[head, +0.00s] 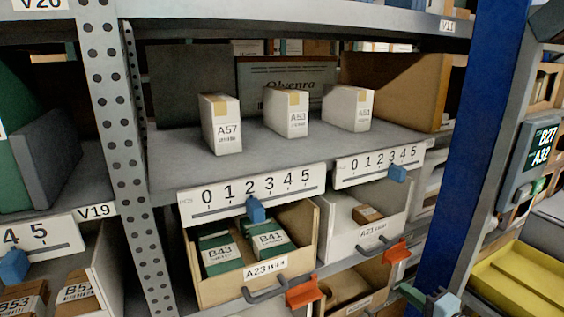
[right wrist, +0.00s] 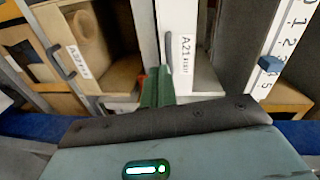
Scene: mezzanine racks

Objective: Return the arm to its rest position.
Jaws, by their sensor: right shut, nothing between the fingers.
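My right gripper (head: 410,291) shows at the lower right of the head view, in front of the blue upright and low beside the drawers. In the right wrist view its green fingers (right wrist: 158,74) are together with nothing between them. They point toward the drawer fronts, near the drawer labelled A21 (right wrist: 185,55); I cannot tell whether they touch anything. My left gripper is not in view.
A blue rack post (head: 460,150) stands close to my right gripper. Open drawers A23 (head: 225,290) and A21 (head: 345,238) jut out with red tabs. White boxes, including A57 (head: 222,125), stand on the shelf. A yellow tray (head: 520,285) lies right.

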